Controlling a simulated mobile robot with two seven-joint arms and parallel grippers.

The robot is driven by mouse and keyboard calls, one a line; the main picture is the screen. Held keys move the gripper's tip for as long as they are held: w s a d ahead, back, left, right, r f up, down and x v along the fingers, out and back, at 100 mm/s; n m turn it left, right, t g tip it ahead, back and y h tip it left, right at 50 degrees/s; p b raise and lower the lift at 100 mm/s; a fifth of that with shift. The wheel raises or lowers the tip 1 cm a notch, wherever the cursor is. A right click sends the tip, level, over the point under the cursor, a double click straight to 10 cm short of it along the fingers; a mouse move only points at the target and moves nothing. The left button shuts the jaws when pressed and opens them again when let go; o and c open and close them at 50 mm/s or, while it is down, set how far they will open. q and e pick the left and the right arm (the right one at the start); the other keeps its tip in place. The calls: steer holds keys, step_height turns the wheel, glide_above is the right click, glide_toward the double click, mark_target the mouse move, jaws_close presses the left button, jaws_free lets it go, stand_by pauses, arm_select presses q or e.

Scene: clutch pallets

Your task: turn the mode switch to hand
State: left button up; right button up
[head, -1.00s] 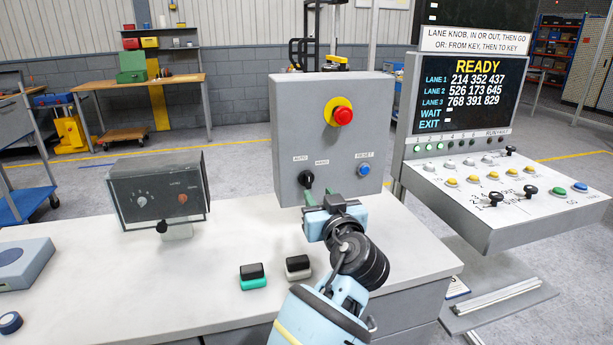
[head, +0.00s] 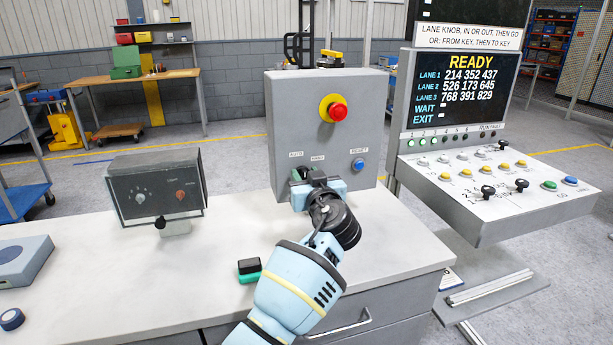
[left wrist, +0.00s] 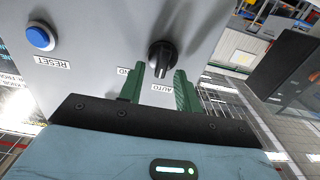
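The mode switch is a black knob (left wrist: 161,57) on the face of the grey control box (head: 290,110). In the left wrist view, upside down, its narrow end appears to point toward the AUTO label (left wrist: 162,88); the HAND label (left wrist: 123,71) is partly covered by a finger. In the head view, my left gripper (head: 305,175) is at the box's lower left and largely hides the knob. The left wrist view shows its green fingers (left wrist: 160,82) apart, with the knob between or just beyond their tips; contact cannot be told. My right gripper is out of view.
A blue RESET button (head: 358,165) and a red emergency button (head: 337,112) are on the same box. A dark meter box (head: 155,190) and a black-and-green block (head: 249,270) are on the white bench (head: 90,300). A lane console (head: 500,190) stands at right.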

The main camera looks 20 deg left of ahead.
arm_select(q)
steer(key=shift+c, duration=0.3)
jaws_close()
